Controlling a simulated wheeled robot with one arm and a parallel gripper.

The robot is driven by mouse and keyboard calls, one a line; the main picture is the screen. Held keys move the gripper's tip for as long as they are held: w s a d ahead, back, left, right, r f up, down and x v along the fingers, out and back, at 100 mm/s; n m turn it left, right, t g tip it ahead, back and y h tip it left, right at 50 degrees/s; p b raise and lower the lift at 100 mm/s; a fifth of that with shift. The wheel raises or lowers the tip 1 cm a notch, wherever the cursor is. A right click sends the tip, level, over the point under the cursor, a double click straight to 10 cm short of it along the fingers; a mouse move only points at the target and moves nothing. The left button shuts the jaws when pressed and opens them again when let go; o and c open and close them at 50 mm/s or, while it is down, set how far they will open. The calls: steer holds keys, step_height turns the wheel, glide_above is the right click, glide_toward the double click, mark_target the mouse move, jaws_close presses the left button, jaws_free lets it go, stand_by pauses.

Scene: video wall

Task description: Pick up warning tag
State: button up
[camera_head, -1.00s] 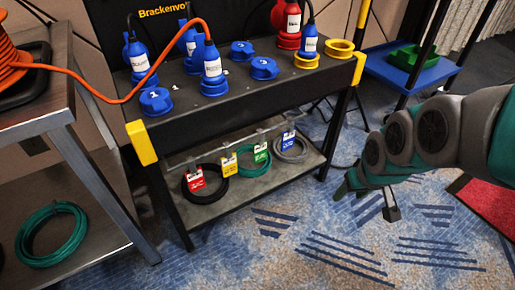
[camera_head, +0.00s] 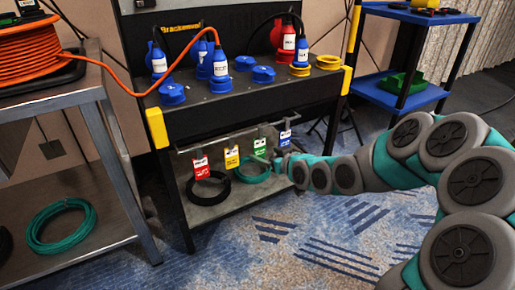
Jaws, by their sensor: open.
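My arm reaches in from the right. My gripper (camera_head: 271,161) is open, at the bench front just below and right of the green tag, and below the blue tag. It is small in view, and I cannot tell whether it touches a tag.
A black coil (camera_head: 208,190) and a green coil (camera_head: 252,175) lie on the lower shelf (camera_head: 215,211). Blue, red and yellow plugs and sockets stand on the workbench top (camera_head: 232,96). A metal table (camera_head: 110,142) stands at left, a blue cart (camera_head: 378,88) at back right. Patterned floor is clear in front.

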mark_target(260, 149)
steer(key=shift+r+x, duration=0.15)
steer(key=shift+x, duration=1.25)
steer(key=shift+r+x, duration=0.1)
steer(key=shift+x, duration=1.3)
steer(key=shift+w, duration=0.15)
steer(key=c, duration=1.4)
